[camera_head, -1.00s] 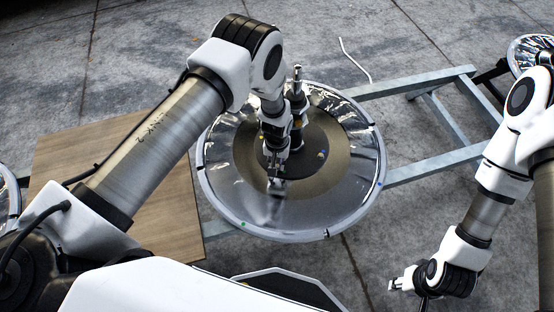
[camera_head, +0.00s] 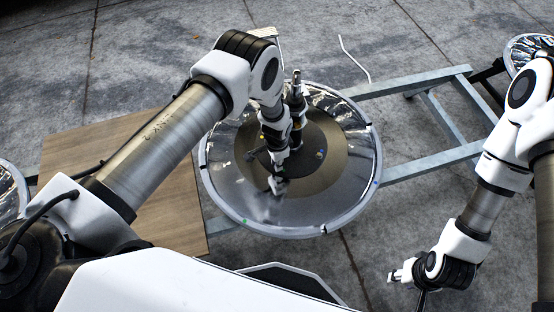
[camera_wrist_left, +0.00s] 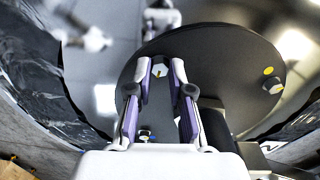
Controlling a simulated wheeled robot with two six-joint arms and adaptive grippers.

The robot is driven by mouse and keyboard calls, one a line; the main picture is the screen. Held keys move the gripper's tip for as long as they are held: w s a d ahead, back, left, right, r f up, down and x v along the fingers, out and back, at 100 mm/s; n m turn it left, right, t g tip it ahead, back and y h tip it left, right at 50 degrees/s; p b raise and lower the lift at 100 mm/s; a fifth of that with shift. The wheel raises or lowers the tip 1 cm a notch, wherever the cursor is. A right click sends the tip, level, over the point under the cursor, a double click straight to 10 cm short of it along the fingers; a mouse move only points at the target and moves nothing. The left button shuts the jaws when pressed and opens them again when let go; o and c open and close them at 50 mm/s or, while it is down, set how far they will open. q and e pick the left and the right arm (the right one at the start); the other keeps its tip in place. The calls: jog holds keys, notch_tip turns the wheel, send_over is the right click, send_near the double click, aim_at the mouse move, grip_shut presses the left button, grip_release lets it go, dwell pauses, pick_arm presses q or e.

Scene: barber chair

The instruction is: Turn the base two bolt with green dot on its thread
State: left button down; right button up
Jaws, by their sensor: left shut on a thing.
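The round metal base (camera_head: 345,205) has a dark raised centre disc (camera_head: 318,140) with a post (camera_head: 297,90) on it. A small green dot (camera_head: 244,221) shows on its near rim. My left gripper (camera_head: 277,185) points down at the near side of the disc. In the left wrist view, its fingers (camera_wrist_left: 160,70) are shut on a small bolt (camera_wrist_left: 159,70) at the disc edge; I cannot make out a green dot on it.
A grey metal frame (camera_head: 430,163) runs under the base to the right. A brown wooden board (camera_head: 160,215) lies to the left. Other round metal bases show at the left edge and upper right (camera_head: 527,50). A white cord (camera_head: 353,60) lies on the floor behind.

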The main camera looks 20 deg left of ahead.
pick_arm(q)
jog(key=m+p, duration=0.1)
jog(key=m, duration=0.4)
jog(key=shift+m, duration=0.3)
jog(key=m+p, duration=0.1)
jog(key=m, duration=0.5)
jog(key=shift+p, duration=0.35)
jog(key=m, duration=0.6)
jog(key=shift+m+p, duration=0.3)
jog(key=shift+p, duration=0.1)
jog(key=m, duration=0.5)
jog(key=shift+m, duration=0.4)
jog(key=c, duration=1.1)
grip_release()
jog(key=shift+o, duration=0.2)
